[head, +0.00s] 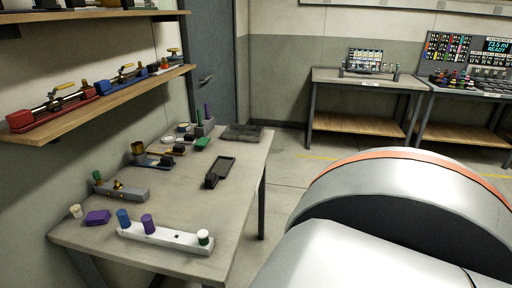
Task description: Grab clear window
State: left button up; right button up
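I cannot make out a clear window for certain in the head view. The grey worktable (222,222) at left holds small parts. A dark rectangular frame-like piece with a handle (221,172) lies near its right edge. A flat dark tray (243,133) lies at its far end. Neither gripper is in view. A large white and orange rounded body, probably my own arm, fills the lower right and hides the floor there.
A white bar (180,240) with blue, purple and green-topped pegs lies at the table's front. A grey block (121,191) and purple block (97,217) sit left. Wall shelves (110,101) hold red and blue devices. Another table (368,78) stands at the back; floor between is clear.

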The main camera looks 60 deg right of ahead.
aim_at(220, 169)
jog(key=z, duration=1.55)
jog(key=i+l+u, duration=0.1)
jog(key=u, duration=0.35)
jog(key=l+u, duration=0.3)
jog(key=u, duration=0.2)
jog(key=l+u, duration=0.45)
jog(key=l, duration=0.55)
jog(key=l+u, duration=0.15)
jog(key=l, duration=0.85)
jog(key=k+l+u, duration=0.1)
jog(key=l, duration=0.85)
